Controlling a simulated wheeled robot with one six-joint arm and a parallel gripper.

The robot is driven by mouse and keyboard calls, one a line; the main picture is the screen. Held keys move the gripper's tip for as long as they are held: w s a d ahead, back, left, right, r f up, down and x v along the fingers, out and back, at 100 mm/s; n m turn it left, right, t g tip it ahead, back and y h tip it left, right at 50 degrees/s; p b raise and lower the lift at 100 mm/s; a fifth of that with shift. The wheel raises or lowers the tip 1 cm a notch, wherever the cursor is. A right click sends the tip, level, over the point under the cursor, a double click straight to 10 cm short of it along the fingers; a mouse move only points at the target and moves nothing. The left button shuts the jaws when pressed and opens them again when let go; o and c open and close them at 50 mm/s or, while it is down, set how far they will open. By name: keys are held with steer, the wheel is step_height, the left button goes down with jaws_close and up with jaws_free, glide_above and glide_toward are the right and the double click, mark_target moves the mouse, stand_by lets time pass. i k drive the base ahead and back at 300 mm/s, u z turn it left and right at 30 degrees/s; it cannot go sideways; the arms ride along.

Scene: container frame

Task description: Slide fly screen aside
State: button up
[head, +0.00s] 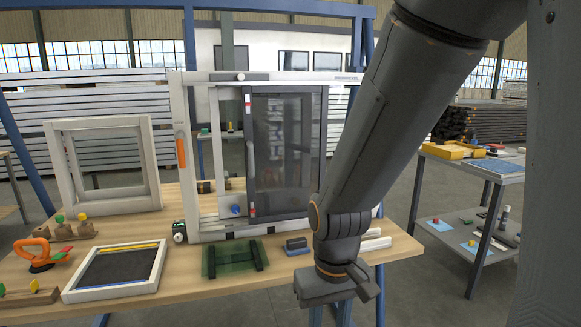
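The fly screen (285,147) is a dark mesh panel in a dark frame. It stands upright in the white window frame (190,215) on the wooden workbench, covering the middle and right of the opening. A gap shows between its left edge and the frame's left post. An orange handle (181,149) is on that post. Small red and white marks sit on the screen's left edge. My gripper (338,287) is at the front edge of the bench, low and right of the screen, apart from it. My arm hides the frame's right side.
A smaller white frame (158,180) stands at the bench's left. A white-edged tray (70,293), an orange suction lifter (38,250), a green plate (222,262) and a blue block (296,243) lie along the front. A grey side table (490,170) stands right.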

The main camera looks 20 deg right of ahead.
mark_target(285, 128)
steer(key=u, duration=1.1)
steer(key=i, duration=0.45)
steer(key=z, duration=1.65)
